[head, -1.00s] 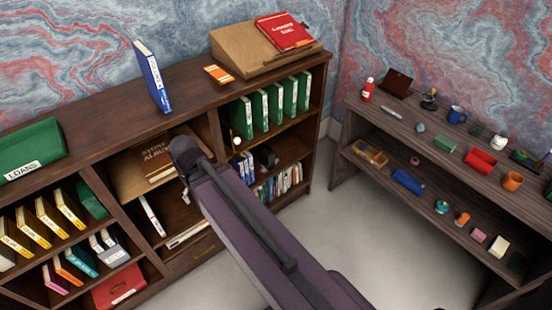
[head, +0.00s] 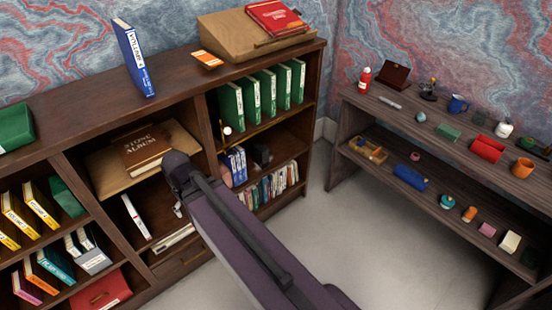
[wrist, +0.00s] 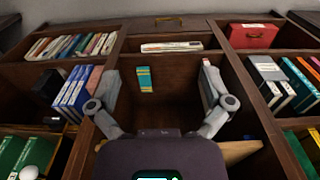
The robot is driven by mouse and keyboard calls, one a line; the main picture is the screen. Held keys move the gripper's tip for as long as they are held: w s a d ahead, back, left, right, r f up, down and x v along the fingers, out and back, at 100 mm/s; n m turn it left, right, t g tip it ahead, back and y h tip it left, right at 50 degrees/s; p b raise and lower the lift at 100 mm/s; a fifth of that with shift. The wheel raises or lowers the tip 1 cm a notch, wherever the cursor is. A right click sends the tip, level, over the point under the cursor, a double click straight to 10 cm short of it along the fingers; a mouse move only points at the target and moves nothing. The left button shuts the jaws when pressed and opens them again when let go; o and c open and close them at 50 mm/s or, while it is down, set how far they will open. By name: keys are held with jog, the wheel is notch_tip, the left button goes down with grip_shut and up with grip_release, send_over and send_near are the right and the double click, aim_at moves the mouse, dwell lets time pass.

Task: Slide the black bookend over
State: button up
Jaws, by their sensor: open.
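The black bookend (head: 261,154) stands on the middle shelf of the bookcase's right bay, right of several blue-and-white books (head: 236,165). In the wrist view the dark bookend (wrist: 53,84) shows at the left, beside the blue books (wrist: 75,90). My gripper (wrist: 160,72) is open and empty, its two fingers spread inside the middle bay. The left finger is close to the divider next to the blue books, apart from the bookend. In the head view my arm hides most of the gripper.
Upright dividers separate the bays of the bookcase (head: 90,88). A white book (head: 135,217) stands in the middle bay, below the Stone Album (head: 146,150). Green binders (head: 262,92) stand above the bookend. Floor (head: 315,215) is clear before the right-hand shelf unit (head: 440,150).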

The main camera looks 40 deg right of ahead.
notch_tip(320, 180, down, 20)
jog(key=w+d+b, duration=0.1)
jog(key=w+b, duration=0.2)
jog(key=b, duration=1.6)
jog(key=t+b, duration=0.9)
jog(key=t, duration=0.4)
send_near(260, 146)
jog(key=s, duration=0.3)
jog(key=shift+s+r, duration=0.1)
jog(key=shift+r, duration=0.35)
jog(key=shift+w+f+b, duration=0.1)
jog(key=shift+w+b, duration=0.1)
jog(key=shift+b, duration=0.1)
jog(key=shift+b+x, duration=2.55)
jog(key=shift+x, duration=4.15)
jog(key=shift+w, duration=0.1)
